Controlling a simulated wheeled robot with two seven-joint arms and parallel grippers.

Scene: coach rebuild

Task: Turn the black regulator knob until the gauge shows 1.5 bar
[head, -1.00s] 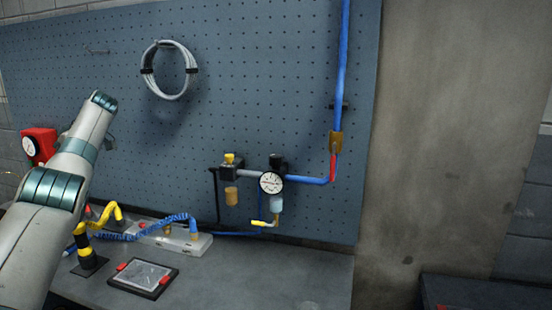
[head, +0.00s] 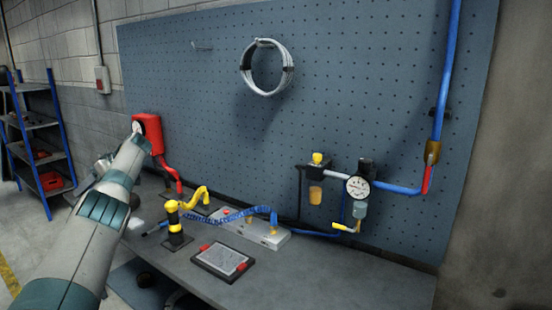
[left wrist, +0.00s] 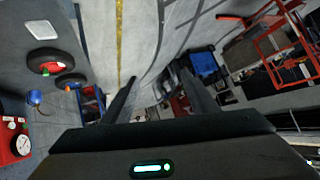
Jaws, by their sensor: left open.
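The black regulator knob (head: 366,164) sits on top of the regulator on the pegboard, right of centre in the head view. The round white gauge (head: 357,187) faces out just below it; its needle is too small to read. My left arm reaches up from the lower left of the head view, and its gripper is mostly hidden at the far end, well left of the knob. In the left wrist view my left gripper (left wrist: 161,98) has its two fingers apart with nothing between them. Neither knob nor gauge shows there. My right gripper is not in view.
A yellow-and-black post (head: 173,222), a blue coiled hose (head: 235,217) and a framed tray (head: 202,263) lie before the regulator. A blue pipe (head: 445,80) runs down the board's right. Shelves (head: 38,150) stand far left.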

